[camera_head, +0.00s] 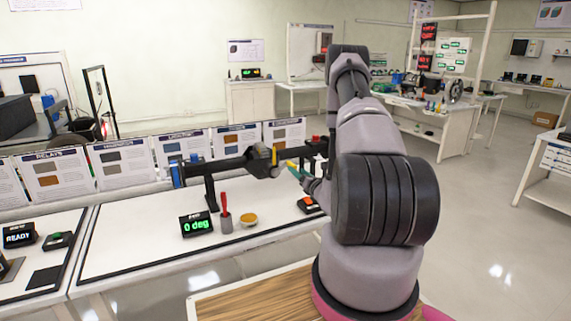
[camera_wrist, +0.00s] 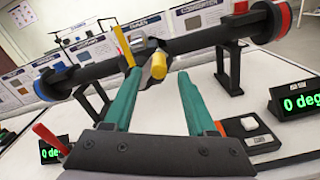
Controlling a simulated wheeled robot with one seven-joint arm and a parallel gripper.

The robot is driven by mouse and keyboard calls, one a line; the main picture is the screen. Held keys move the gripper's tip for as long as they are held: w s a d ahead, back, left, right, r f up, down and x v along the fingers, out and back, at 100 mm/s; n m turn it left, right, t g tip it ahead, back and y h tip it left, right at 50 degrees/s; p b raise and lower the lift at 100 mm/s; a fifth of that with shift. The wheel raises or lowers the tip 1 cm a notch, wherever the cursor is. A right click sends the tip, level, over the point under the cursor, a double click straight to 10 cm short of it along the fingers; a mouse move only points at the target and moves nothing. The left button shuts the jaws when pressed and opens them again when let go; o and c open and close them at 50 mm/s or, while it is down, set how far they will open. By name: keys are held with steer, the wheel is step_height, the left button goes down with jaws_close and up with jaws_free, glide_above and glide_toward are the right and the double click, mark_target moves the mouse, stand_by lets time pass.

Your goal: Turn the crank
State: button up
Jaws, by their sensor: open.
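The crank is on a dark horizontal shaft (camera_head: 233,164) held by black stands. In the wrist view, its yellow handle (camera_wrist: 158,66) points toward the camera from a grey hub (camera_wrist: 146,45), with a thin yellow strip (camera_wrist: 124,46) to its left. My gripper (camera_wrist: 157,76) is open, its teal fingers to the left and right of the handle's end. I cannot tell how deep the handle is between them. In the head view my gripper (camera_head: 297,171) is at the handle (camera_head: 291,165), mostly hidden by my arm. A display (camera_head: 197,224) reads 0 deg.
A grey cup with a red-handled tool (camera_head: 226,220) and a small yellow-topped dish (camera_head: 249,219) stand on the white bench (camera_head: 150,237). A button box (camera_wrist: 250,126) and another display (camera_wrist: 295,101) stand at right in the wrist view. Poster panels (camera_head: 172,148) line the back.

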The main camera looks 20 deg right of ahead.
mark_target(287, 162)
steer(key=w, duration=0.9)
steer(key=shift+w+a, duration=0.25)
steer(key=shift+w, duration=0.15)
jaws_close()
steer(key=shift+s+d+f, duration=0.1)
steer(key=shift+s, duration=0.05)
stand_by(0.7)
